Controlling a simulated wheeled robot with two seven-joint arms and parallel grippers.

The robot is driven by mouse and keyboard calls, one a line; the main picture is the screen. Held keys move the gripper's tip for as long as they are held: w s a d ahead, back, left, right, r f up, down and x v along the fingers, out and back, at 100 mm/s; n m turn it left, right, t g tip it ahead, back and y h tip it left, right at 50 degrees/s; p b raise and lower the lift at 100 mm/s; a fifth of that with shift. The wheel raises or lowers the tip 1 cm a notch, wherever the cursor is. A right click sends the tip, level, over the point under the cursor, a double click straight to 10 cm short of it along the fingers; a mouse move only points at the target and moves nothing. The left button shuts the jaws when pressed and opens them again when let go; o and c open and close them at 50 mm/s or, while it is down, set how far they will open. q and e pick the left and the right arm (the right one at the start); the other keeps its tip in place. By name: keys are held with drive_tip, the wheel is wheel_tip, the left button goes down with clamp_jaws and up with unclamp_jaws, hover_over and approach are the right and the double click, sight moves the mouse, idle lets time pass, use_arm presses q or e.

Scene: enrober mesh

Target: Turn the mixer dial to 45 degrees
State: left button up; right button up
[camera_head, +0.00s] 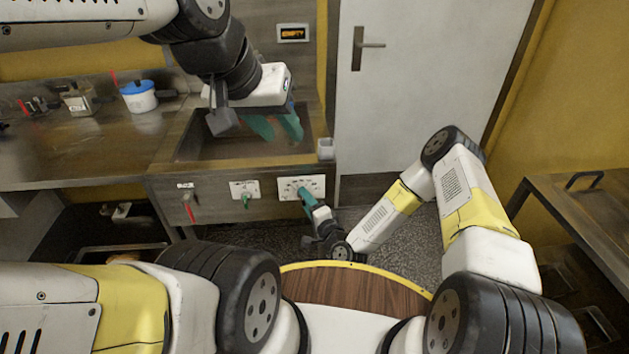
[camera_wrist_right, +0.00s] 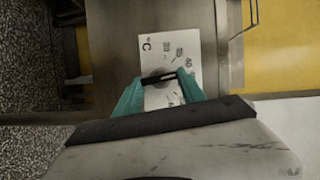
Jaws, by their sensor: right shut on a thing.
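The mixer dial (camera_wrist_right: 164,79) sits on a white plate (camera_wrist_right: 149,45) marked °C with printed numbers, one of which looks like 40. The plate (camera_head: 314,184) is on the cabinet front in the head view. My right gripper (camera_wrist_right: 159,92) is shut on the dial, with a teal finger at each side. In the wrist view the dial's dark bar lies nearly level, its right end slightly higher. Which number it points at is too small to tell. In the head view my right gripper (camera_head: 304,195) covers the dial. My left gripper (camera_head: 277,125) is open and empty above the basin.
Left of the plate are a smaller plate with a green lever (camera_head: 246,201) and a red handle (camera_head: 190,209). A blue-lidded pot (camera_head: 139,97) stands on the counter. A display (camera_head: 293,33) reads EMPTY. A steel cart (camera_head: 590,215) stands at the right.

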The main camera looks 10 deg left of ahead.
drive_tip(key=shift+m, duration=0.5)
drive_tip(key=shift+f+y, duration=0.1)
drive_tip(key=shift+y, duration=0.2)
drive_tip(key=o, duration=1.4)
drive_tip(key=shift+c, duration=0.2)
drive_tip(key=v, duration=0.7)
drive_tip(key=shift+s+d, duration=0.2)
drive_tip(key=shift+s, duration=0.15)
